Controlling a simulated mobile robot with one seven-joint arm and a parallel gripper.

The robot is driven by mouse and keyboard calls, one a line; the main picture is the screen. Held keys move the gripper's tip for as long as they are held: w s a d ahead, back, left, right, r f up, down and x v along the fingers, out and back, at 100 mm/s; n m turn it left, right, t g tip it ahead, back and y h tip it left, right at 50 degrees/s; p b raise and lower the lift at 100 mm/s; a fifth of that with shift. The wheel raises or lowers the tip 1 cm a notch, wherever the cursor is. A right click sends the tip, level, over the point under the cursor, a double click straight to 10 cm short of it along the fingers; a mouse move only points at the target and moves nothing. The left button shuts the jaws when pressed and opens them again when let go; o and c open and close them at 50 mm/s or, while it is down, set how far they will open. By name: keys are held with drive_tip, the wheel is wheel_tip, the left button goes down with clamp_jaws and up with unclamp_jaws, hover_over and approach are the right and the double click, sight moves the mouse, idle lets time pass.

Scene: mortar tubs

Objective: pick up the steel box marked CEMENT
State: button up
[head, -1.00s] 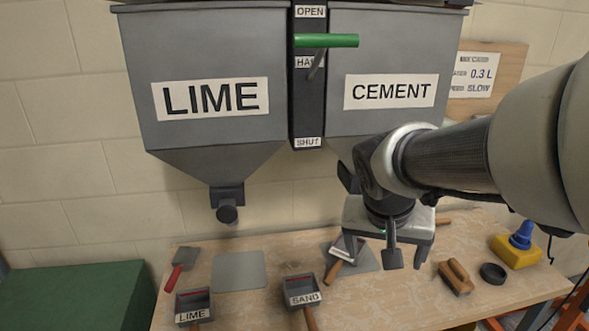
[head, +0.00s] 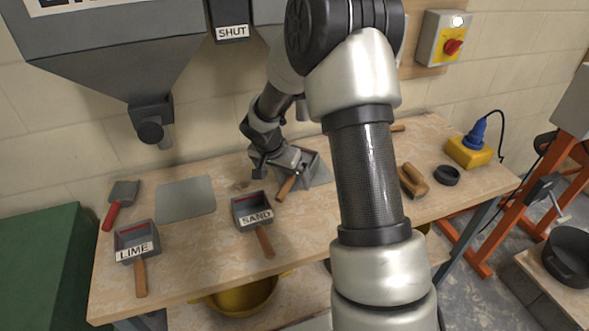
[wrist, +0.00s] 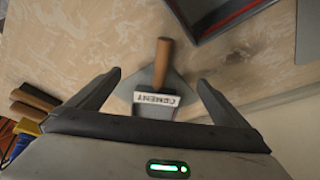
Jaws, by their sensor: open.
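The steel box marked CEMENT (head: 311,166) stands on a grey plate on the bench, under my gripper and partly hidden by it. Its wooden handle (head: 287,187) points toward the front. In the wrist view, the white CEMENT label (wrist: 157,98) and the handle (wrist: 163,58) show between my spread fingers. My gripper (wrist: 159,78) is open and empty, with a finger to each side of the box in the picture. Its body hides the rest of the box there. In the head view my gripper (head: 277,168) is low over the bench, close to the box.
The box marked SAND (head: 243,204) stands to the left and nearer, and the box marked LIME (head: 125,238) is farther left. A red-handled trowel (head: 122,193) and a bare grey plate (head: 180,201) lie left. A wooden float (head: 411,180), black ring (head: 446,176) and yellow block (head: 469,152) are right.

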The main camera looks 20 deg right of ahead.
sight(292, 175)
drive_tip(key=shift+w+d, duration=1.1)
drive_tip(key=shift+d, duration=0.1)
drive_tip(key=shift+w+d+p, duration=0.5)
drive_tip(key=shift+w+d, duration=0.6)
drive_tip(key=shift+x, duration=1.5)
drive_tip(key=c, duration=1.7)
drive_tip(key=shift+r, duration=0.1)
drive_tip(key=shift+c, duration=0.2)
